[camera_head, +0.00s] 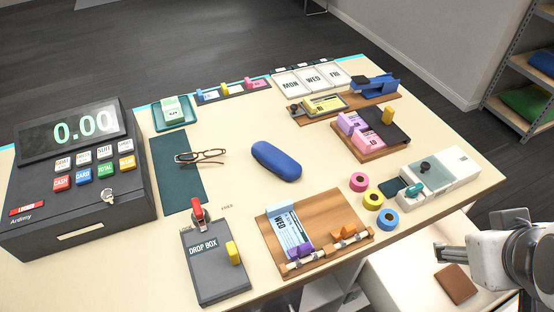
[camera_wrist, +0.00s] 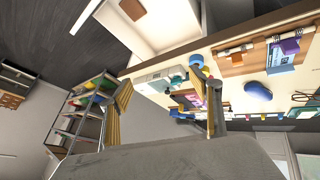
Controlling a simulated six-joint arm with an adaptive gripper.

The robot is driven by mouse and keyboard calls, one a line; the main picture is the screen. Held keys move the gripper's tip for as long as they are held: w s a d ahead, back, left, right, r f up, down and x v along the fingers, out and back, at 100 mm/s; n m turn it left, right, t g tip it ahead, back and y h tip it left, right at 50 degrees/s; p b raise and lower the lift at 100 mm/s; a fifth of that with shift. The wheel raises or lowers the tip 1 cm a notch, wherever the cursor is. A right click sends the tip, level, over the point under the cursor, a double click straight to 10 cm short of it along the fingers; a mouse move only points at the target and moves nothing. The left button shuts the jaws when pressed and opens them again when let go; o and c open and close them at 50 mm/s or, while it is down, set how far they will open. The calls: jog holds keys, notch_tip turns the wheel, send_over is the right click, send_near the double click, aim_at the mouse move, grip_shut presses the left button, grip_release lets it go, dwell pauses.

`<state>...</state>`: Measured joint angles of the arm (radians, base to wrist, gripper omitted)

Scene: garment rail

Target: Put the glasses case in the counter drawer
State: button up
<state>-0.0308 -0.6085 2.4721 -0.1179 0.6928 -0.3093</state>
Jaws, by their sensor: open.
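The glasses case (camera_head: 276,160) is a closed blue oval shell lying on the middle of the cream counter; it also shows at the right in the wrist view (camera_wrist: 258,90). The counter drawer (camera_head: 393,292) appears as a white, open-topped box standing out from the counter's front at the lower right, with a flat brown item (camera_head: 456,284) in it. The drawer is at the top of the wrist view (camera_wrist: 118,30). My gripper (camera_head: 446,256) is open and empty, near the drawer's right side, well apart from the case. Its spread fingers show in the wrist view (camera_wrist: 165,108).
Eyeglasses (camera_head: 202,156) lie on a green mat left of the case. A cash register (camera_head: 75,185), grey drop box (camera_head: 212,262), wooden clip board (camera_head: 335,215), tape rolls (camera_head: 373,199) and a white card machine (camera_head: 440,172) surround it. Shelves (camera_head: 520,75) stand at the right.

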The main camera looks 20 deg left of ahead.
jog(key=w+a+f+n+t+y, duration=0.1)
jog(key=w+a+n+t+y, duration=0.1)
jog(key=w+a+n, duration=0.65)
jog(key=w+a+f+n+t+y, duration=0.2)
jog(key=w+a+n, duration=0.1)
jog(key=w+n, duration=1.05)
jog(key=n+g+y, duration=0.3)
jog(key=n+y, duration=0.3)
jog(key=n, duration=1)
send_near(285, 161)
jog(key=w+d, duration=0.1)
jog(key=w, duration=0.1)
jog(key=w+d, duration=0.1)
jog(key=w, duration=0.2)
jog(key=w+d, duration=0.1)
jog(key=w, duration=0.2)
jog(key=shift+w+d, duration=0.1)
jog(key=shift+d, duration=0.1)
jog(key=s+a+f+n+g+y, duration=0.1)
jog(key=a+n, duration=0.1)
jog(key=s+a+f+n+y, duration=0.1)
jog(key=a+n, duration=0.1)
jog(key=s+a+f+n+g+y, duration=0.1)
jog(key=s+a+n, duration=0.1)
jog(key=shift+f+g, duration=0.1)
jog(key=shift+g, duration=0.2)
jog(key=shift+s+a+n, duration=0.1)
jog(key=shift+a+n, duration=0.1)
jog(key=shift+n, duration=0.3)
jog(key=shift+f, duration=0.1)
